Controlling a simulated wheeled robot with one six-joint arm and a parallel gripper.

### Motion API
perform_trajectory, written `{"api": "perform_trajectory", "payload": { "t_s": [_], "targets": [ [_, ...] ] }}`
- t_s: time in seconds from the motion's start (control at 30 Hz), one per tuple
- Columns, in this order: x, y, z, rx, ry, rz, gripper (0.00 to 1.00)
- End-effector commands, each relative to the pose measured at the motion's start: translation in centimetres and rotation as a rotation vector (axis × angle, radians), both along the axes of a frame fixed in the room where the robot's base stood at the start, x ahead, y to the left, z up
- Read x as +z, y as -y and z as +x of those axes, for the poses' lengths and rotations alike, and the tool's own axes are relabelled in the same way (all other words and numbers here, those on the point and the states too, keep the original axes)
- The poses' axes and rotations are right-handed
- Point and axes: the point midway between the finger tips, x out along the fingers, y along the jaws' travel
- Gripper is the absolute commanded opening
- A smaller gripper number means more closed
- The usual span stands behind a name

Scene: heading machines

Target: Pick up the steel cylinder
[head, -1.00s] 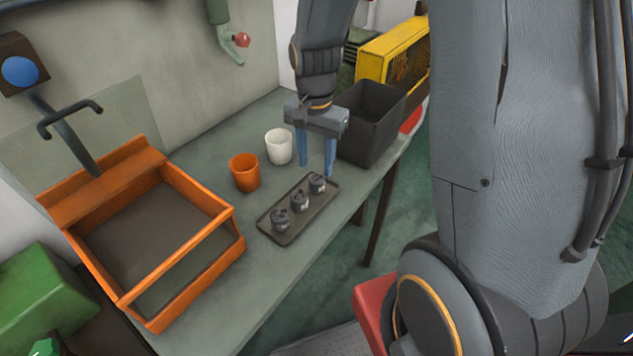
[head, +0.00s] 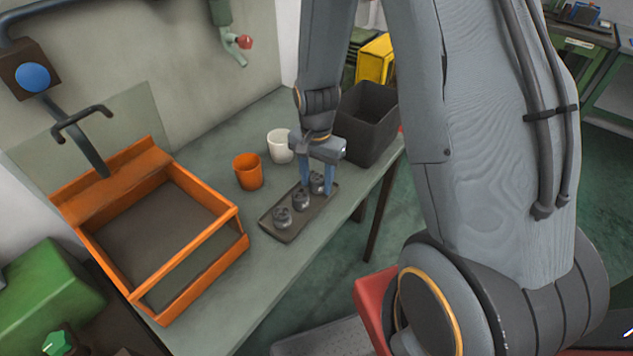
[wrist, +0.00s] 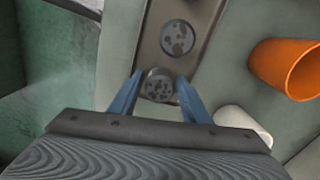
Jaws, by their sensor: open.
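Several small dark grey metal cylinders stand in a row on a dark tray (head: 288,233) on the bench. The farthest cylinder (head: 317,183) is between the two blue fingers of my gripper (head: 317,190). The middle cylinder (head: 300,199) and the nearest cylinder (head: 282,217) stand free. In the wrist view, my open gripper (wrist: 158,92) has a finger on each side of the farthest cylinder (wrist: 159,85), and another cylinder (wrist: 178,39) stands beyond it. I cannot tell which one the task means by steel.
An orange cup (head: 248,172) and a white cup (head: 280,146) stand left of the tray. A dark bin (head: 368,122) stands close behind my gripper. An orange open box (head: 190,270) takes up the left of the bench. The bench's front right is clear.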

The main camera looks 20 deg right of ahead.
Motion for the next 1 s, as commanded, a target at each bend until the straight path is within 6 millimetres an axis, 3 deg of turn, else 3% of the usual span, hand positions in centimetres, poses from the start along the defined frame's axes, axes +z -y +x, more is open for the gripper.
{"api": "perform_trajectory", "payload": {
  "t_s": [0.13, 0.37, 0.77, 1.0],
  "targets": [
    [0.0, 0.0, 0.0, 0.0, 0.0, 0.0, 0.4],
    [0.0, 0.0, 0.0, 0.0, 0.0, 0.0, 0.03],
    [0.6, 0.0, 0.1, 0.0, 0.003, 0.0, 0.02],
    [3.0, 0.0, 0.2, 0.001, 0.006, 0.0, 0.02]
  ]
}}
